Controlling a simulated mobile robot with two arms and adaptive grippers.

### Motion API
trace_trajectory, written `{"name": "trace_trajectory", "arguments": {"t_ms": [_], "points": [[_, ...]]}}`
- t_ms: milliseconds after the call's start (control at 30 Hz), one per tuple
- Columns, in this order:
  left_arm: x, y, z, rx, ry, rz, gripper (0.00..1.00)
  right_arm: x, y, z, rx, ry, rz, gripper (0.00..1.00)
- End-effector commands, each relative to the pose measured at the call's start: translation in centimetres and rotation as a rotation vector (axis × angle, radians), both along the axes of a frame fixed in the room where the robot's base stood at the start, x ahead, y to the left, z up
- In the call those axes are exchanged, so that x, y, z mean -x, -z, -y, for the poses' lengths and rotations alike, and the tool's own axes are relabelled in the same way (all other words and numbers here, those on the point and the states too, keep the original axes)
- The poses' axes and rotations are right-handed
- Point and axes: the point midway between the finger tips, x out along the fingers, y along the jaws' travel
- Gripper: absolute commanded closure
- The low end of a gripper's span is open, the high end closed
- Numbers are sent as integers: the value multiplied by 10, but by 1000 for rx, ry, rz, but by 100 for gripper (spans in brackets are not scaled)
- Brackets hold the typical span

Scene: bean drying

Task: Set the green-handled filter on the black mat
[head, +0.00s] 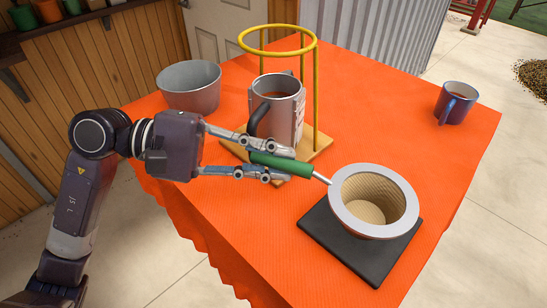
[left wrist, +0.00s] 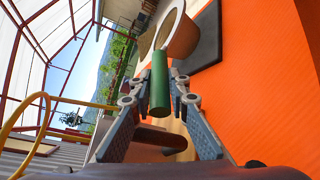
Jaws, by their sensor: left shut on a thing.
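The filter (head: 376,199) has a pale grey rim, a tan woven cone and a green handle (head: 283,163). In the head view its cone is over the black mat (head: 369,255) and looks close to it or resting on it; I cannot tell which. My left gripper (head: 268,164) comes in from the left and is shut on the green handle. In the left wrist view the green handle (left wrist: 159,85) sits between the fingers, with the filter (left wrist: 178,30) and the mat (left wrist: 205,42) beyond. My right gripper is not in view.
A metal mug (head: 284,108) stands on a wooden base with a yellow ring stand (head: 316,95), just behind my left gripper.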

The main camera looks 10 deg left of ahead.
Motion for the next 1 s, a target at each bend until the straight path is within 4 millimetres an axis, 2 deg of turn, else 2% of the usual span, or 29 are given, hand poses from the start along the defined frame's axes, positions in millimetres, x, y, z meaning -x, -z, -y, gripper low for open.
{"name": "trace_trajectory", "arguments": {"t_ms": [100, 133, 267, 633, 767, 867, 1000], "points": [[0, 3, 0, 1, 0, 1, 100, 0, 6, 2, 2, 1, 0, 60], [0, 2, 0, 0, 0, 1, 81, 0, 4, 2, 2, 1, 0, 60], [0, 2, 0, 0, 0, 0, 67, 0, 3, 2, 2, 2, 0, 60], [0, 1, 0, 0, 0, 0, 67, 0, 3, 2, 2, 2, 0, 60], [0, -3, 0, 1, 1, -1, 67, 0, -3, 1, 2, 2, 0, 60], [1, 1, -14, -3, -4, -1, 67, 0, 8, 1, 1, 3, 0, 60], [5, -3, -44, -4, -5, 0, 67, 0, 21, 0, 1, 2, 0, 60]]}}
